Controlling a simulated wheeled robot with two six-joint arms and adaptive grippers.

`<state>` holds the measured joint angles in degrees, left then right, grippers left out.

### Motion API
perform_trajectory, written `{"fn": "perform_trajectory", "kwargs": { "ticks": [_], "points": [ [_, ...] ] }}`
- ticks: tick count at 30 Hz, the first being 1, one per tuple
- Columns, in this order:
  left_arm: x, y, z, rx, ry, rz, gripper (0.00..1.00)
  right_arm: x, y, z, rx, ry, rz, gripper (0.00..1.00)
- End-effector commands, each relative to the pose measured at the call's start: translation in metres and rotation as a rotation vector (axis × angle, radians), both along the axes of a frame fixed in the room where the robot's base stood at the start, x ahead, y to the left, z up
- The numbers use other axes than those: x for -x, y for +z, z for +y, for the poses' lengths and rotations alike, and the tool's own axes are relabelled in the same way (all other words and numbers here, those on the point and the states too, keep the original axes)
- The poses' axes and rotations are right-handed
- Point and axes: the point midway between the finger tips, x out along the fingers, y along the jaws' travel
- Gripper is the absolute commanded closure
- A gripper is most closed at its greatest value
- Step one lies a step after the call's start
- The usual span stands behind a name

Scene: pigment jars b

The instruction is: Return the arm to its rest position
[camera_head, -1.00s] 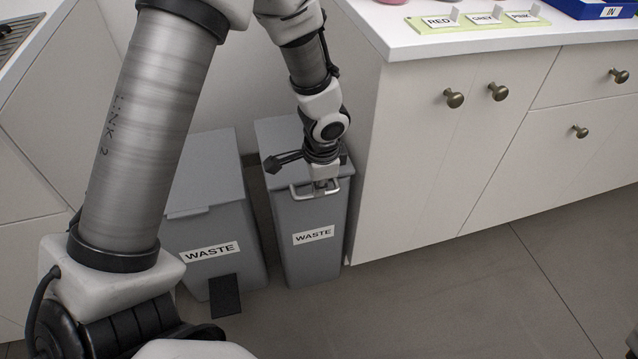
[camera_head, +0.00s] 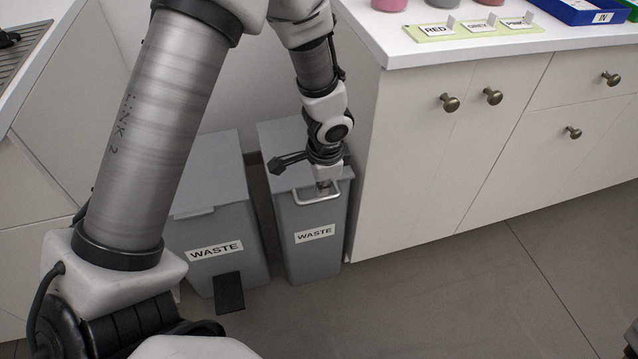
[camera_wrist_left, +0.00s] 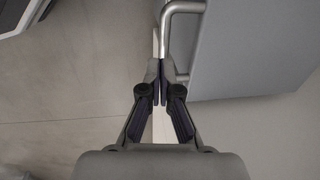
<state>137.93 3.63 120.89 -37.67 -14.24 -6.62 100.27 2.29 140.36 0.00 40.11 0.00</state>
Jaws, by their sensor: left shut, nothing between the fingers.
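My left arm comes in from the left in the head view, and its gripper (camera_head: 324,186) points down at the front top edge of the narrow grey waste bin (camera_head: 312,262). The fingers are at the bin's metal bar handle (camera_head: 318,198) and partly hidden by the wrist. In the left wrist view the gripper's fingertips (camera_wrist_left: 157,72) are together with nothing between them. The handle (camera_wrist_left: 182,7) and the grey bin (camera_wrist_left: 250,48) lie just beyond and right of the fingers there. I cannot tell whether the fingers touch the handle. My right gripper is not in view.
A wider grey waste bin (camera_head: 214,228) with a black pedal (camera_head: 229,293) stands left of the narrow one. A white cabinet (camera_head: 425,160) is close on the right. Its counter holds a green label strip (camera_head: 470,30), jars and a blue tray (camera_head: 592,12). Open floor (camera_head: 450,300) lies in front.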

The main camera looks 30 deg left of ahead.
Motion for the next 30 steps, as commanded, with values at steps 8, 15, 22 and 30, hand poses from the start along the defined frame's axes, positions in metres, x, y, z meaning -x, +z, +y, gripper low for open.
{"fn": "perform_trajectory", "kwargs": {
  "ticks": [8,15,22,30],
  "points": [
    [0.008,0.084,-0.011,-0.002,-0.001,-0.004,1.00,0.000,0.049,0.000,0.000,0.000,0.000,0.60],
    [0.011,0.101,-0.014,-0.001,-0.002,-0.002,1.00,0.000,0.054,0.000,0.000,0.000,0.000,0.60],
    [0.016,0.090,-0.014,-0.001,-0.002,0.022,1.00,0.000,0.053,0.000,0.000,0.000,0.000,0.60],
    [0.128,-0.036,-0.019,0.033,0.048,0.381,1.00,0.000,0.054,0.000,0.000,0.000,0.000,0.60]
  ]
}}
